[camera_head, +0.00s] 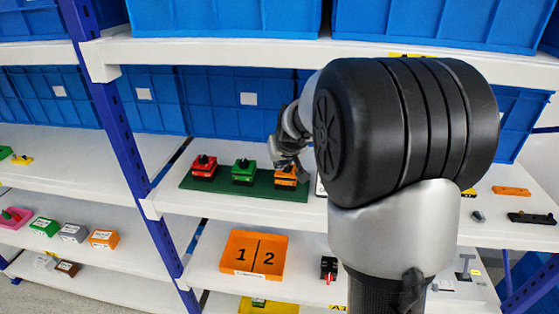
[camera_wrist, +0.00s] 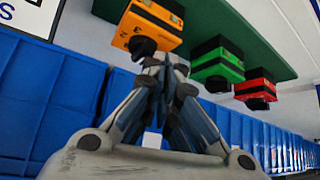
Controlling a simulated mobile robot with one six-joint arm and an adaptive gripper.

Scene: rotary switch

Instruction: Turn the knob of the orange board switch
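The orange switch (camera_head: 287,178) sits at the right end of a green board (camera_head: 228,191) on the shelf. In the wrist view the orange switch (camera_wrist: 152,24) appears upside down, with its black knob (camera_wrist: 142,47) facing me. My gripper (camera_head: 290,163) is just in front of and above the orange switch and partly covers it. In the wrist view my gripper's fingertips (camera_wrist: 166,63) are drawn together beside the knob, close to it. The knob shows at the left of the fingertips, not between them. Whether they touch it is unclear.
A green switch (camera_head: 244,171) and a red switch (camera_head: 204,168) stand on the same board to the left. Blue bins (camera_head: 222,103) stand behind. An orange tray (camera_head: 253,255) is on the shelf below. My arm hides the area right of the board.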

